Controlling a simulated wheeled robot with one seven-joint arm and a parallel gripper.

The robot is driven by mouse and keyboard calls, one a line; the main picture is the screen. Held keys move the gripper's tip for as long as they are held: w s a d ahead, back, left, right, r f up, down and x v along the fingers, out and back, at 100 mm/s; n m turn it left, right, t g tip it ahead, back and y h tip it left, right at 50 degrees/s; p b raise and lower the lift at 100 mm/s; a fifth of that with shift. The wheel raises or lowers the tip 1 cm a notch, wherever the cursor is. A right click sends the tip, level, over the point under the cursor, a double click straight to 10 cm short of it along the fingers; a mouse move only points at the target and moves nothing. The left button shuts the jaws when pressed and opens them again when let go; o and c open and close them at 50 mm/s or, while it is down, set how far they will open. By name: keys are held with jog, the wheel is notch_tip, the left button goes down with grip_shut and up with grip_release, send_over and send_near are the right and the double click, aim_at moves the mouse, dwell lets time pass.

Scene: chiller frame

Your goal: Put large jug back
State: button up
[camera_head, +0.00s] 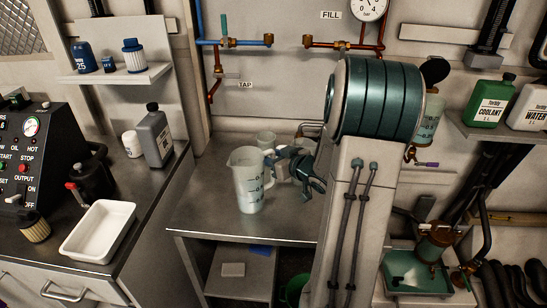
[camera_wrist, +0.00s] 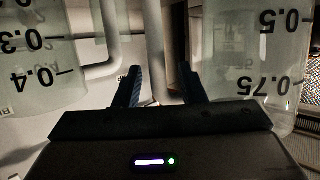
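The large jug (camera_head: 248,185), clear with dark graduation marks, stands upright on the metal bench top, its handle on the right. In the wrist view it is at the right (camera_wrist: 275,55), inverted, with 0.5 and 0.75 marks. A smaller jug (camera_head: 266,138) stands behind it and appears at the left of the wrist view (camera_wrist: 40,60). My gripper (camera_head: 276,165) is beside the large jug's handle. In the wrist view its two dark fingers (camera_wrist: 160,85) are apart, with a pale upright bar between them; no finger clearly touches it. My arm hides the bench's right part.
A white tray (camera_head: 99,231) and a grey bottle (camera_head: 155,137) are on the left counter beside the control panel (camera_head: 28,150). A shelf below the bench holds a small pale block (camera_head: 233,269). Pipes (camera_head: 235,42) run along the back wall. Bench space left of the large jug is clear.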

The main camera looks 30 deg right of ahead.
jog(key=v, duration=1.2)
jog(key=s+a+r+m+g+h, duration=0.1)
jog(key=s+a+g, duration=0.4)
jog(key=a, duration=0.5)
jog(key=s+a+m+g+h, duration=0.1)
jog(key=s+a+g, duration=0.5)
jog(key=s+a, duration=0.3)
jog(key=shift+a+r+g+h, duration=0.3)
jog(key=shift+a+r+h, duration=0.1)
jog(key=shift+a, duration=0.8)
